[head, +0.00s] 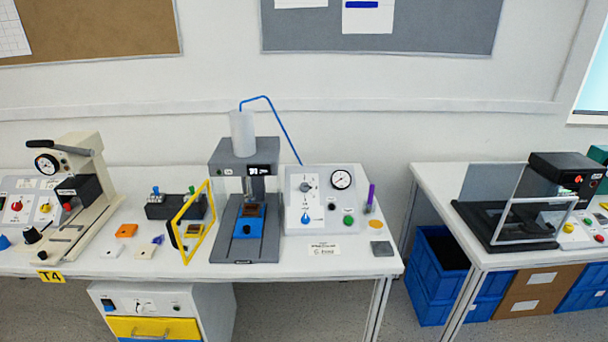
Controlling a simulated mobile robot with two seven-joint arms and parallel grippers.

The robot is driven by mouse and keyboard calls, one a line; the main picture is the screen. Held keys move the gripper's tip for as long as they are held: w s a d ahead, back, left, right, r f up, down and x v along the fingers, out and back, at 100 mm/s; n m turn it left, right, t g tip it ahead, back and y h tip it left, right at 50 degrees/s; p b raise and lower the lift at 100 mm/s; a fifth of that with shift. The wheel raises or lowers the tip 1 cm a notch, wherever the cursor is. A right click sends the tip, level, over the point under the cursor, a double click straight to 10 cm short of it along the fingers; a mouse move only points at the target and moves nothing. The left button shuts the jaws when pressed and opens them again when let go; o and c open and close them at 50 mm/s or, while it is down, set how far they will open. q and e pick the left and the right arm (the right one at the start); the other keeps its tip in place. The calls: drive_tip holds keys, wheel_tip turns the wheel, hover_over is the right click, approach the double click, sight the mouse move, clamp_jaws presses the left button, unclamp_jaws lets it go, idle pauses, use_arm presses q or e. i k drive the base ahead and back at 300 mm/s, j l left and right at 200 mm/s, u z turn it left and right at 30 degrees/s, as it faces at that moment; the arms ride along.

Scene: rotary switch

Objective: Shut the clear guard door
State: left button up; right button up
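A clear guard door (209,219) with a yellow frame stands open at the left side of the grey press (225,175) on the middle table. It is swung out towards the front left, so the press's front is uncovered. A dark handle shows at the door's left edge. A blue fixture (248,227) sits inside the press. Neither of my grippers is in view.
A control box (320,200) with a gauge, knobs and a green button stands right of the press. A second machine with clear panels (536,219) stands on the right table (432,180).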

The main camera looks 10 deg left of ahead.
sight(175, 222)
drive_tip(key=i+j+z, duration=0.25)
drive_tip(key=j, duration=1.3)
drive_tip(key=j+z, duration=0.2)
drive_tip(key=j, duration=1.35)
drive_tip(key=k+j+z, duration=0.2)
drive_tip(key=k+j, duration=0.2)
drive_tip(key=k, duration=0.2)
drive_tip(key=i, duration=0.5)
